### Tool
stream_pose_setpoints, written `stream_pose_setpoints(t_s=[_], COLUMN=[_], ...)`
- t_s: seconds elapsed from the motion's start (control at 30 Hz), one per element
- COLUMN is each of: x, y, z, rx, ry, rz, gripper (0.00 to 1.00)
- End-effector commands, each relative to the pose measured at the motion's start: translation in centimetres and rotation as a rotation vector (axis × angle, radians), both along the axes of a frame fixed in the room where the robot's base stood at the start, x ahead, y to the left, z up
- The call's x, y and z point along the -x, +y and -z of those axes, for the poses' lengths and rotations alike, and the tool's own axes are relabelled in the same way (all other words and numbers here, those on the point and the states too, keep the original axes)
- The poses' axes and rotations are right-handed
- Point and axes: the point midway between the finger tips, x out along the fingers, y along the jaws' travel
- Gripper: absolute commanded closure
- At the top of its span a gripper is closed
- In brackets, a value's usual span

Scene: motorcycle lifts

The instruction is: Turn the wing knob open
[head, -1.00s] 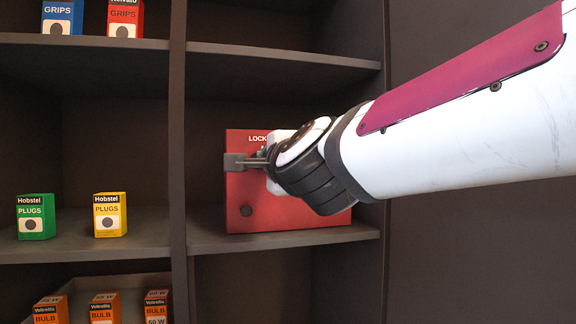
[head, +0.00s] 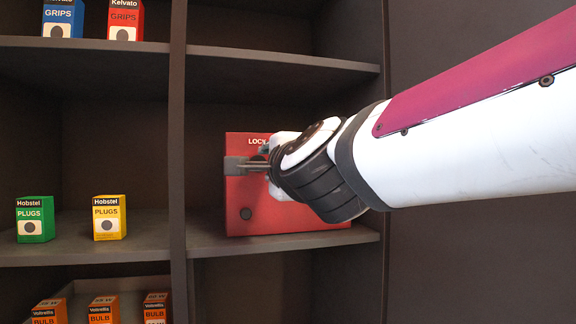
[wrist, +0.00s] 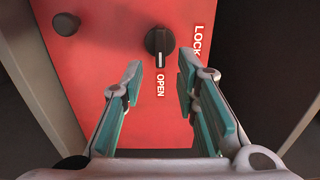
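The wing knob (wrist: 159,41) is black with a white line and sits on the face of a red box (head: 246,190). In the wrist view the white line points down at the word OPEN; the word LOCK is to the right. The knob is hidden in the head view. My gripper (wrist: 160,78) is open, its two teal-padded fingers apart with nothing between them. The knob appears just beyond the fingertips, apart from them.
The red box stands in a dark shelf compartment, with a divider (head: 178,150) close on its left. A round dark button (wrist: 66,24) is also on its face. Green (head: 34,219) and yellow (head: 109,218) plug boxes stand in the left compartment. Orange bulb boxes (head: 103,311) are below.

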Motion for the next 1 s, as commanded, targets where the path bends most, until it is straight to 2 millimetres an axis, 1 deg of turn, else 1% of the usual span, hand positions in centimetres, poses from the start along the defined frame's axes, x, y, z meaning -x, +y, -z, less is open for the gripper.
stream_pose_setpoints(t_s=[0.03,0.3,0.4,0.5,0.7,1.0], x=[0.9,5.7,7.3,8.4,9.7,9.9], y=[-0.3,-1.8,-2.1,-2.6,-2.8,-2.8], z=[-0.1,-0.1,0.0,0.0,0.1,0.1], rx=[-0.001,-0.002,-0.001,-0.001,-0.001,0.0], ry=[-0.003,-0.003,-0.003,-0.001,0.0,0.002], rz=[0.0,0.003,0.002,0.003,0.001,0.0], gripper=[0.72,0.72,0.72,0.72,0.72,0.72])
